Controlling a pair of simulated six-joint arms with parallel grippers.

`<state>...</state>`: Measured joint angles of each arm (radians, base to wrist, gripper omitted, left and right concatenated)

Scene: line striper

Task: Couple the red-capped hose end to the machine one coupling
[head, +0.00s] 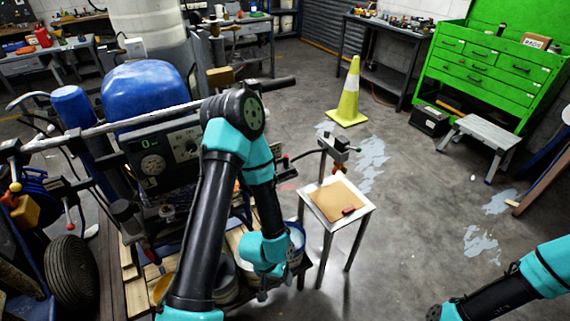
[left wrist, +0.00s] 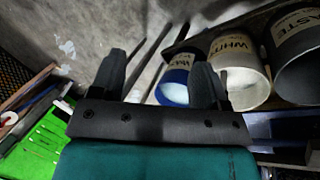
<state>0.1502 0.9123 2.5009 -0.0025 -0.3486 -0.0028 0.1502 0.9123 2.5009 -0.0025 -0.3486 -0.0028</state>
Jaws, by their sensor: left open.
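The line striper with its blue tank (head: 145,90) and dark control panel (head: 165,155) stands at the left in the head view. My left gripper (head: 262,294) points down beside the buckets, partly hidden by its own wrist. In the left wrist view its two dark fingers (left wrist: 160,80) are apart with nothing between them. A small red piece (head: 348,211) lies on the small stand; I cannot tell if it is a hose cap. A small red tip (head: 69,225) shows by the machine's left side. I cannot make out the machine one coupling. My right gripper is out of the picture.
Buckets labelled WHITE (left wrist: 237,72) and WASTE (left wrist: 298,58) and a blue bucket (left wrist: 173,86) stand near my left gripper. A small stand with a white-rimmed top (head: 318,207) holds a tan sheet. A yellow cone (head: 348,95) is behind. Floor at right is mostly clear.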

